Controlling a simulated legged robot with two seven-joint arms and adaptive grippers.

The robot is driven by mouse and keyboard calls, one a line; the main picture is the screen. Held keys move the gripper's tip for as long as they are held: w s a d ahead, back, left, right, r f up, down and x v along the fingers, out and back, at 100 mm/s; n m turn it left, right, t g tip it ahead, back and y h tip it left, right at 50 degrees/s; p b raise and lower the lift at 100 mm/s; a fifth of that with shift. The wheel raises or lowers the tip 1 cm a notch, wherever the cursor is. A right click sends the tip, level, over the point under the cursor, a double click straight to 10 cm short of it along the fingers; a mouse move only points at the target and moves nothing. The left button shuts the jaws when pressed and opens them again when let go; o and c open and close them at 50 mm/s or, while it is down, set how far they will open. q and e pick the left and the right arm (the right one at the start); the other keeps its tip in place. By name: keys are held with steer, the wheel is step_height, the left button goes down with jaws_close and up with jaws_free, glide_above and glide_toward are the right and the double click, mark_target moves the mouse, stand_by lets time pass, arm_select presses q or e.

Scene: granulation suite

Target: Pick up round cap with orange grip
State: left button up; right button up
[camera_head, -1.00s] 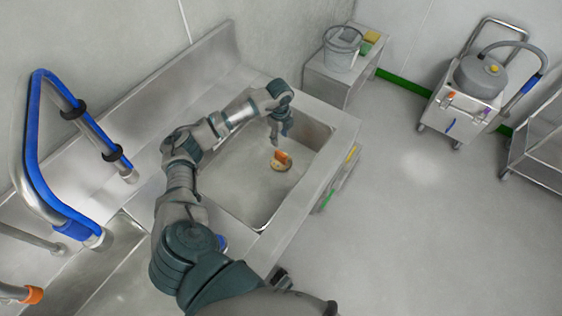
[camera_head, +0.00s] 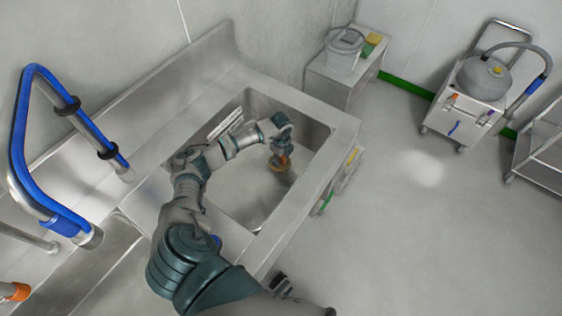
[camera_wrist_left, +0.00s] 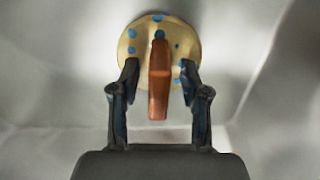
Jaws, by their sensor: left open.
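The round cap (camera_wrist_left: 133,42) is a pale yellow disc with blue spots and an upright orange grip (camera_wrist_left: 159,80). In the head view the cap (camera_head: 279,167) lies in the sink basin, partly hidden by my left gripper (camera_head: 281,158). In the left wrist view my left gripper (camera_wrist_left: 159,82) is open, with one finger on each side of the orange grip. Gaps show between the fingers and the grip.
The steel sink's rim (camera_head: 318,165) and walls surround the left arm. A blue-covered pipe (camera_head: 75,185) stands at left. A bucket (camera_head: 345,48) sits on a side bench beyond the sink. A wheeled machine (camera_head: 475,85) stands on the floor at right.

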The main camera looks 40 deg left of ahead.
arm_select(q)
steer(key=shift+a, duration=0.35)
steer(key=c, duration=0.9)
steer(key=shift+a+f, duration=0.1)
steer(key=shift+a, duration=0.05)
jaws_close()
